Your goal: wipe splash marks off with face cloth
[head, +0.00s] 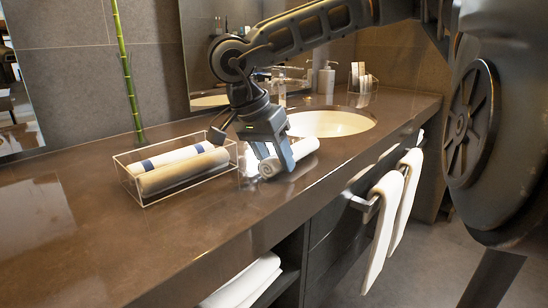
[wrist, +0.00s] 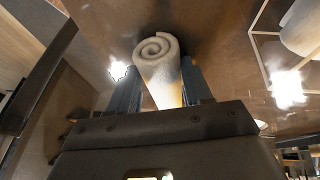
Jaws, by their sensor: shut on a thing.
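A rolled white face cloth (head: 303,148) lies at the counter, just in front of the sink. My gripper (head: 275,163) points down and is shut on it. In the wrist view the roll (wrist: 158,68) sits between my two fingers (wrist: 160,85), its spiral end facing the camera. I cannot tell whether the roll still touches the counter. The brown counter (head: 120,240) is glossy with bright patches; I cannot make out splash marks apart from the reflections.
A clear tray (head: 145,200) with rolled towels, one cream (head: 180,172) and one blue-striped, stands left of my gripper. The sink (head: 335,124) is behind it. A soap dispenser (head: 327,78) stands at the back. Towels (head: 383,215) hang at the front. The left front counter is clear.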

